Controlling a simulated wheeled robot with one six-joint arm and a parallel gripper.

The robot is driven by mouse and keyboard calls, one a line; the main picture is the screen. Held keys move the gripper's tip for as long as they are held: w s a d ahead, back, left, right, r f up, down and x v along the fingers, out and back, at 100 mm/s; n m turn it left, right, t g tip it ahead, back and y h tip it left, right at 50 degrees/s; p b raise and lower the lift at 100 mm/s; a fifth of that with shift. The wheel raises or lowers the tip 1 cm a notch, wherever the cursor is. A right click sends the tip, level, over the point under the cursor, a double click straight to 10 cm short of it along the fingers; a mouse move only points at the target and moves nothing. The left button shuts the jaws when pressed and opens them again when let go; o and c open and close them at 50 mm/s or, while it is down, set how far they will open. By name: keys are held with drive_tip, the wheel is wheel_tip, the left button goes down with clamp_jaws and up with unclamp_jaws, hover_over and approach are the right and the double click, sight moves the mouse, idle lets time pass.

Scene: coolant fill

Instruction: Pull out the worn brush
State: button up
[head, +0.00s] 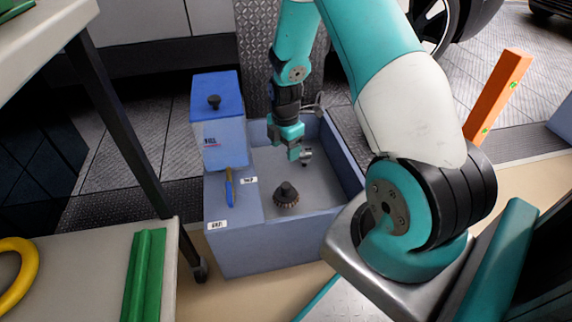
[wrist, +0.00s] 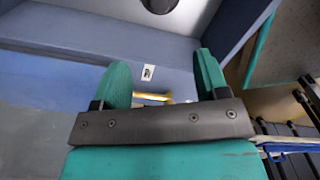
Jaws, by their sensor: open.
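The brush (head: 286,196) shows in the head view as a dark knobbed body with a ring of brown bristles. It stands upright on the floor of the open blue-grey basin (head: 336,158). My gripper (head: 294,153) hangs over the basin, behind and above the brush and apart from it. In the wrist view my gripper (wrist: 165,78) has its two green fingers spread. A small yellow piece (wrist: 153,97) shows between them; I cannot tell whether it is touched. A dark round thing (wrist: 158,3) is cut off at the top edge; I cannot tell if it is the brush.
A blue-lidded box (head: 215,110) with a black knob stands left of the basin. A blue and yellow tool (head: 229,188) lies on the ledge between small labels. A silver fitting (head: 306,156) is beside my gripper. A table (head: 50,45) and an orange post (head: 498,95) flank the area.

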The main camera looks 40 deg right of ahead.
sight(286, 185)
drive_tip(key=f+b, duration=0.8)
drive_tip(key=f, duration=1)
drive_tip(key=shift+d+f, duration=0.15)
drive_tip(key=shift+d, duration=0.05)
drive_tip(key=c, duration=1.1)
drive_tip(key=shift+o, duration=1.2)
drive_tip(key=shift+r+p, duration=0.35)
drive_tip(key=shift+r+p, duration=3.3)
drive_tip(key=shift+r, duration=0.2)
